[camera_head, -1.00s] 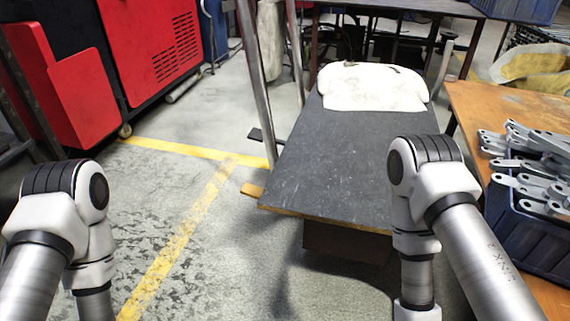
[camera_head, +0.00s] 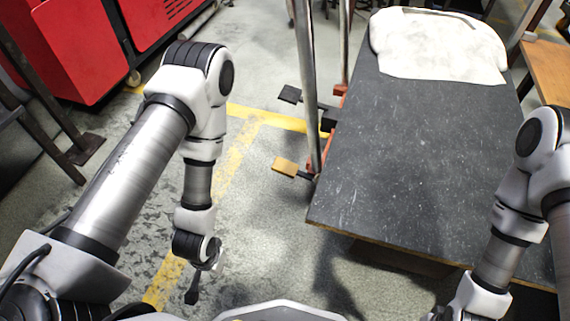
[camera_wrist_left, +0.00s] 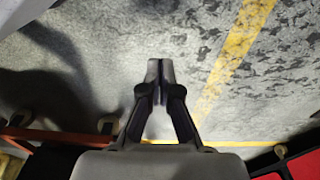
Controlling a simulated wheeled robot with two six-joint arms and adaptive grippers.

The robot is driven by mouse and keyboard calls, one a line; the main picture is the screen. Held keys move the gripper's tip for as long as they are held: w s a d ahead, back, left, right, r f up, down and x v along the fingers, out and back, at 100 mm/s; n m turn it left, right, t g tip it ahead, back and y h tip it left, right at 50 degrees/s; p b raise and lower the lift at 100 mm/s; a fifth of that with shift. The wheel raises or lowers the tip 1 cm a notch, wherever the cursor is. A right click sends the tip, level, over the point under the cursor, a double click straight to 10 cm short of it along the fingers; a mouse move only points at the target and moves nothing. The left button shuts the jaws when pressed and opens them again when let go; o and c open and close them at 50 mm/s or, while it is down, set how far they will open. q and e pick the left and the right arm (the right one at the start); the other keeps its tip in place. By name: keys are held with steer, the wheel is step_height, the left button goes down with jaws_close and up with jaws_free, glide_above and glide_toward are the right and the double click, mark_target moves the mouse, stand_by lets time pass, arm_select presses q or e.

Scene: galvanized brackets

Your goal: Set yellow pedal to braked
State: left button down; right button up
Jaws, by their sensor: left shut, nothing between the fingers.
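The yellow pedal (camera_head: 285,167) is a small flat orange-yellow plate low beside the near left leg of the cart with the dark top. A black pedal (camera_head: 289,94) sticks out farther back on the same side. My left gripper (camera_head: 192,296) points down over the floor, left of and nearer than the yellow pedal, clearly apart from it. In the left wrist view its fingers (camera_wrist_left: 160,68) are together and empty, with floor beyond. My right arm is at the lower right; only a scrap of its gripper (camera_head: 438,314) shows at the bottom edge.
The dark cart top (camera_head: 410,150) carries a pale sack (camera_head: 438,45) and overhangs to the right of the pedals. Upright metal posts (camera_head: 306,80) stand beside them. Yellow lines (camera_head: 240,150) cross open floor on the left. A red machine (camera_head: 70,45) stands at the back left.

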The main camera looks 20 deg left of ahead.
arm_select(q)
steer(key=w+d+f+m+t+p, duration=0.15)
steer(key=w+t, duration=0.25)
steer(key=w, duration=0.7)
steer(key=w+d+f+t, duration=0.1)
steer(key=w+f+t, duration=0.3)
steer(key=w, duration=0.7)
steer(key=w+d+r+t, duration=0.3)
steer(key=w+t, duration=0.3)
steer(key=w, duration=0.3)
steer(key=shift+w+d+r+m, duration=0.15)
steer(key=shift+d+r+m, duration=0.1)
steer(key=shift+r+m, duration=0.3)
steer(key=b, duration=0.6)
glide_above(283, 170)
steer(key=d, duration=0.1)
steer(key=f, duration=0.2)
steer(key=shift+s+f, duration=0.35)
steer(key=f, duration=0.1)
steer(key=f+b, duration=0.1)
steer(key=f, duration=0.1)
steer(key=shift+w+a+f+b, duration=0.1)
steer(key=shift+w+a+b, duration=0.25)
steer(key=shift+w+b, duration=0.05)
steer(key=shift+a+f, duration=0.1)
steer(key=shift+f, duration=0.05)
